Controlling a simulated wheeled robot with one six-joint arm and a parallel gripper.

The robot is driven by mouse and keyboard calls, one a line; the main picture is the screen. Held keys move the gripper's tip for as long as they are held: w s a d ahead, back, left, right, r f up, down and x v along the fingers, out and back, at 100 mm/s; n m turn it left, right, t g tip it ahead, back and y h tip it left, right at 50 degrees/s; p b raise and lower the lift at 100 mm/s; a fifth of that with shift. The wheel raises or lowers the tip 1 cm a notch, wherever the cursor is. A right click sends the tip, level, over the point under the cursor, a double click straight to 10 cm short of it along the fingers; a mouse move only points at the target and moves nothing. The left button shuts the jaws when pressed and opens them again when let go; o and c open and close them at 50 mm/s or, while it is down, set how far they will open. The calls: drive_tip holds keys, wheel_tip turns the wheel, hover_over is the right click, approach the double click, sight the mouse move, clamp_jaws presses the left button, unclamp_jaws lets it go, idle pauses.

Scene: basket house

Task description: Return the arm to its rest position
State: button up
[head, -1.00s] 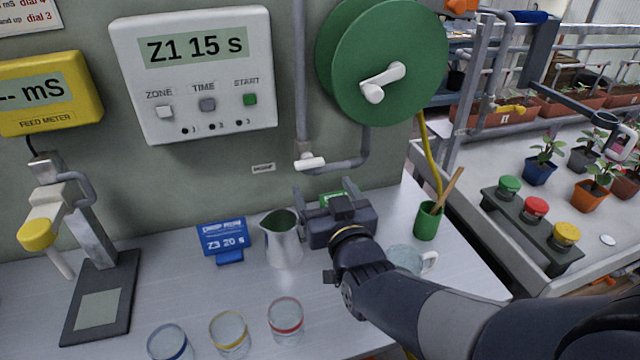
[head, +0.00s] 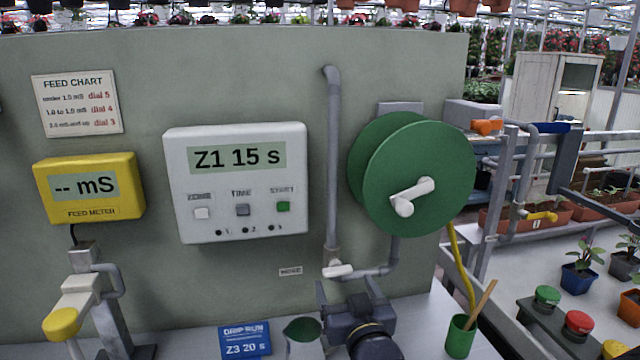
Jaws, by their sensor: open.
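My gripper (head: 346,292) is at the bottom centre of the head view, above the bench and in front of the grey-green wall. Its two dark fingers point toward the wall and stand apart, with nothing visible between them. The rest of my arm runs out of the bottom of the picture. A metal jug (head: 302,334) with a green inside stands just left of my gripper, partly cut off. I cannot tell whether they touch.
The blue sign (head: 245,341) reads Z3 20 s. A green cup (head: 461,337) with a wooden stick stands to the right. A white controller (head: 238,217), yellow feed meter (head: 88,187) and green hose reel (head: 420,165) are on the wall. Colored buttons (head: 578,322) are far right.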

sight(339, 273)
drive_tip(key=w, duration=0.3)
drive_tip(key=w+a+p, duration=0.1)
drive_tip(key=w, duration=0.2)
drive_tip(key=shift+a, duration=0.1)
drive_tip(key=shift+s, duration=0.15)
